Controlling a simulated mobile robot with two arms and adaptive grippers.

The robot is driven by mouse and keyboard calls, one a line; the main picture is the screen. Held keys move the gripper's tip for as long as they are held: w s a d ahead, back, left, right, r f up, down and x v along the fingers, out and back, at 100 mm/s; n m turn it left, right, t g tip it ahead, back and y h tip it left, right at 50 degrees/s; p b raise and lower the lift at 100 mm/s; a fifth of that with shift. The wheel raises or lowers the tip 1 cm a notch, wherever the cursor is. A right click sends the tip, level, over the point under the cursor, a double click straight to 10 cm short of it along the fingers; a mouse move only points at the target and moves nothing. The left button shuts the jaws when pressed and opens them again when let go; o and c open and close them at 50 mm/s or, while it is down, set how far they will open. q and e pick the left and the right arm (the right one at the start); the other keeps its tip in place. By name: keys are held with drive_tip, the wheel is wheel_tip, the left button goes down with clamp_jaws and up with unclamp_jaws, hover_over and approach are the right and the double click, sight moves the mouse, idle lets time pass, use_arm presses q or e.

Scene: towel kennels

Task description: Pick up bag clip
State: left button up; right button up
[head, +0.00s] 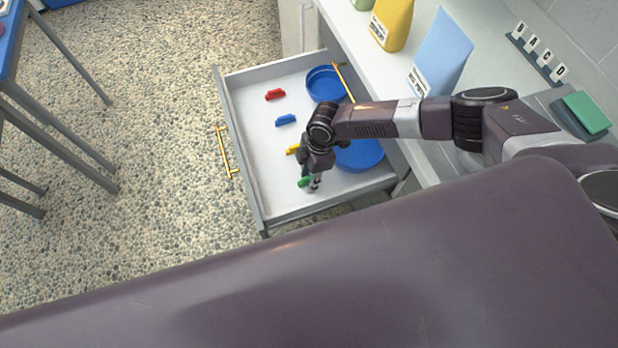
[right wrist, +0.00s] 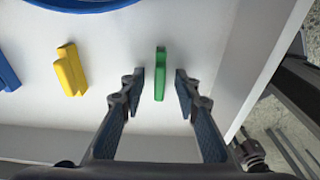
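Several bag clips lie in a row on the floor of an open white drawer (head: 252,150): a red clip (head: 275,94), a blue clip (head: 286,120), a yellow clip (head: 293,150) and a green clip (head: 304,182). My right gripper (head: 310,184) is low in the drawer at the green clip. In the right wrist view the gripper (right wrist: 160,88) is open, with the green clip (right wrist: 160,73) standing between its two fingers, apart from both. The yellow clip (right wrist: 70,70) lies left of the fingers there. My left gripper is not in view.
Two blue round dishes (head: 325,83) (head: 360,154) sit in the drawer beside the counter. The drawer wall (right wrist: 262,60) is close to the right finger. Yellow (head: 393,22) and light blue (head: 441,50) bags stand on the counter, with a green sponge (head: 587,112) farther right.

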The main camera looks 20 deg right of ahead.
clamp_jaws()
drive_tip(key=shift+r, duration=0.15)
